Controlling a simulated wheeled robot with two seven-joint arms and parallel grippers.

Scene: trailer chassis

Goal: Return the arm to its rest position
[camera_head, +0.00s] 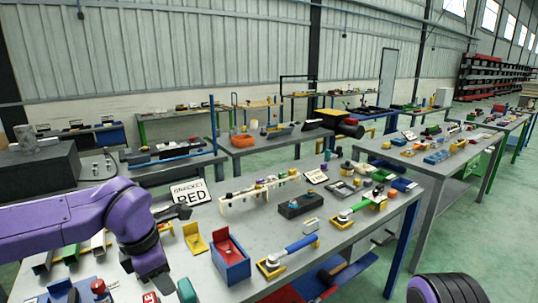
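My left arm, purple with black joints, comes in from the left over the near grey workbench (330,225). Its end, with the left gripper (160,284), points down over the bench's front left part. The fingers are small and dark, and I cannot tell whether they are open or hold anything. A purple and black rounded part of mine shows at the bottom right edge. My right gripper is not in view.
Near the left gripper are a blue box with a red inside (231,262), a yellow bracket (195,240) and a red-topped part (98,287). Blue-handled tools (290,252) lie to the right. Green floor (470,245) is open at right.

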